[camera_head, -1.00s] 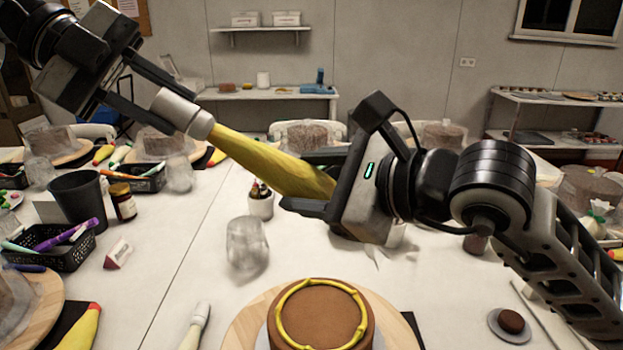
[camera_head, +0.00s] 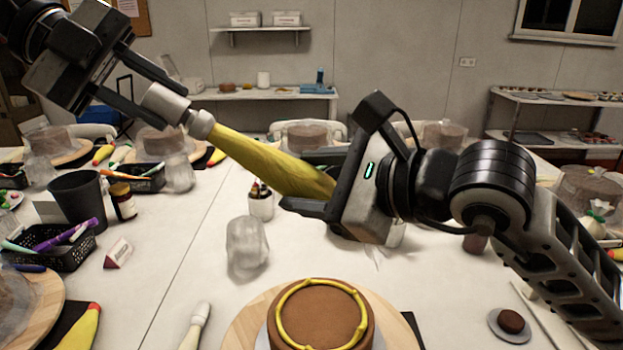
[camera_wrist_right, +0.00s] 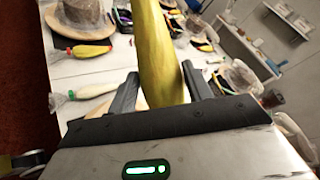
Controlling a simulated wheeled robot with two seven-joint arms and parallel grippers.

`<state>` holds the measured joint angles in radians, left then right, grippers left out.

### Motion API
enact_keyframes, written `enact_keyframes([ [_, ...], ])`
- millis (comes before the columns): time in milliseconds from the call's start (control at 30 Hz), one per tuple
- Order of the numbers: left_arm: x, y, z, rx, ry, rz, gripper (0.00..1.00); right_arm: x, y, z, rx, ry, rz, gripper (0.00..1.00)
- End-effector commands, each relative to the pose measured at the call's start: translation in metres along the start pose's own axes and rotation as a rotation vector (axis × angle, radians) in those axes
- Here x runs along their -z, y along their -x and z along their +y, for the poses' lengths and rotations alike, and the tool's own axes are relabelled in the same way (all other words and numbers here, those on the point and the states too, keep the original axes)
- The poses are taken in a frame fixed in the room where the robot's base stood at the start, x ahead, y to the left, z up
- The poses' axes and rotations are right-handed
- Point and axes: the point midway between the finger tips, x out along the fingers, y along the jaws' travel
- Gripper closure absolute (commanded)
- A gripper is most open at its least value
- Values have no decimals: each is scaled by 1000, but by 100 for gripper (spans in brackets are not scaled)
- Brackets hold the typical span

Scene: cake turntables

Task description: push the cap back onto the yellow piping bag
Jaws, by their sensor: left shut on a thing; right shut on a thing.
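The yellow piping bag (camera_head: 250,158) is held in the air, slanting with its narrow end up and to the left. My right gripper (camera_head: 290,182) is shut on its wide part; in the right wrist view the bag (camera_wrist_right: 158,45) stands between both fingers. A pale ring-like fitting (camera_head: 201,124) is at the bag's narrow end. My left gripper (camera_head: 160,104) is shut on the grey-white cap (camera_head: 166,104), which lines up with the bag's end. The fitting shows beyond the cap's rim. I cannot tell whether cap and fitting touch.
A brown cake (camera_head: 322,318) with a yellow piped ring stands on a round board below the arms. A clear glass-like container (camera_head: 247,245), a dark cup (camera_head: 78,205) and a black basket (camera_head: 50,245) stand on the table.

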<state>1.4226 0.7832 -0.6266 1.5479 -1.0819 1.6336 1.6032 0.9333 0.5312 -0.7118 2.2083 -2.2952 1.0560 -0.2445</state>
Motion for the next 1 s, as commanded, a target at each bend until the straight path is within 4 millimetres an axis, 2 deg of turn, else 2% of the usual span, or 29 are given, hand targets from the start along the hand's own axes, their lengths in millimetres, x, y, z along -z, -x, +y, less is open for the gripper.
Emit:
enact_keyframes([
  [1000,0,62,0,0,0,0,91,-1,0,-1,2,1,-2,61],
])
